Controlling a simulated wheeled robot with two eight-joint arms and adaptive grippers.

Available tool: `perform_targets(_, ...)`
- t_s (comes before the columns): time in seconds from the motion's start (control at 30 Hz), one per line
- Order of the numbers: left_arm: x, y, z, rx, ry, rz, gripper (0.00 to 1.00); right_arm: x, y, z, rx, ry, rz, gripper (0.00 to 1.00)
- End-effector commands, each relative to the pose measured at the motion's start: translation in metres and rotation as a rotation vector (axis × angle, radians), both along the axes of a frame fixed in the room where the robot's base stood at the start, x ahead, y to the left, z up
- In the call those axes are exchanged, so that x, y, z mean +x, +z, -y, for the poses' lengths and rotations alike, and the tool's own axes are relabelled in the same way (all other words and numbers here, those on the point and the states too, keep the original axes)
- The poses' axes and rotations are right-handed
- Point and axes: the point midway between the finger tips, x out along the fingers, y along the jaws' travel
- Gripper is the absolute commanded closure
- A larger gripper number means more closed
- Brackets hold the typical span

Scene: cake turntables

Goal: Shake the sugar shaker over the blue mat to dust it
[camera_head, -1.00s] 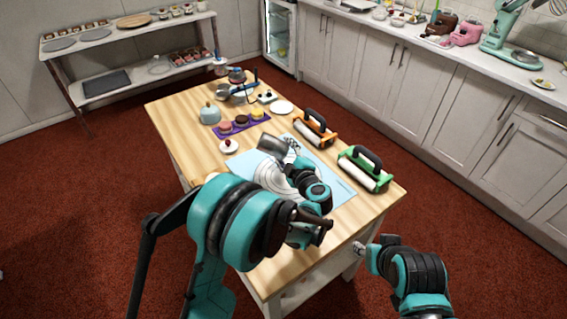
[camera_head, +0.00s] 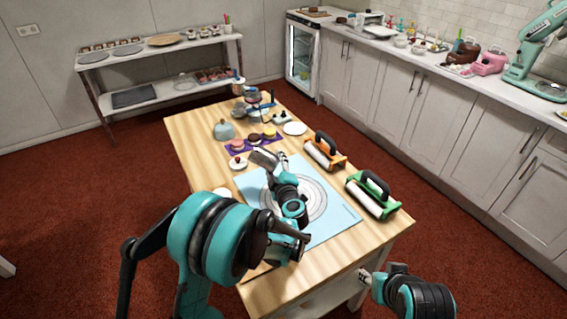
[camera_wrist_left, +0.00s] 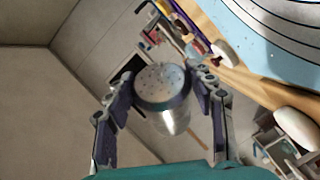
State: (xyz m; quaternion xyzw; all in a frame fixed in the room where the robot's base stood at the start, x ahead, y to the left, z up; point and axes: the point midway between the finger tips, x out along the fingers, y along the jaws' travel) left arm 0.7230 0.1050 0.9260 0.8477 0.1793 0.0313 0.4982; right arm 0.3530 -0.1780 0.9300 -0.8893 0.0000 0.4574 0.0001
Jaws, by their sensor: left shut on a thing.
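The sugar shaker (camera_head: 262,160) is a silver cylinder, held tilted above the far left part of the blue mat (camera_head: 335,222). My left gripper (camera_head: 276,163) is shut on it. In the left wrist view the fingers stand on both sides of the shaker (camera_wrist_left: 172,122), and its perforated lid faces the camera. The mat (camera_wrist_left: 232,12) shows at that view's top right. My left arm hides part of the mat and its printed rings. My right gripper (camera_head: 366,278) is low, beyond the table's near right edge, too small to judge its jaws.
An orange-framed roller (camera_head: 324,152) and a green-framed roller (camera_head: 372,196) stand along the table's right side. A purple tray of small cakes (camera_head: 240,150), a small white dish (camera_head: 238,163) and a white plate (camera_head: 295,128) lie beyond the mat.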

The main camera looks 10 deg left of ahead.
Motion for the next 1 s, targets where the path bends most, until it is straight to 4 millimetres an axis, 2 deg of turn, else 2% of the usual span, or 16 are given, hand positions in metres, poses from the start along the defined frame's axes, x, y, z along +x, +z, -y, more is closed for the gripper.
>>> perform_targets(0.07,-0.012,-0.005,-0.009,0.001,0.002,0.0,0.84,0.0,-0.004,0.0,0.0,0.0,0.0,0.6)
perform_targets(0.33,-0.056,0.012,-0.007,0.001,-0.001,0.0,0.84,0.0,0.007,0.0,0.0,0.0,0.0,0.6)
perform_targets(0.6,-0.091,-0.005,0.021,0.001,-0.002,0.0,0.84,0.0,-0.004,0.0,0.0,0.0,0.0,0.6)
perform_targets(0.87,-0.103,0.011,0.064,0.002,-0.003,0.0,0.84,0.0,0.001,0.0,0.0,0.0,0.0,0.6)
perform_targets(1.0,-0.093,0.001,0.085,0.001,-0.002,0.001,0.84,0.0,-0.002,0.0,0.0,0.0,0.0,0.6)
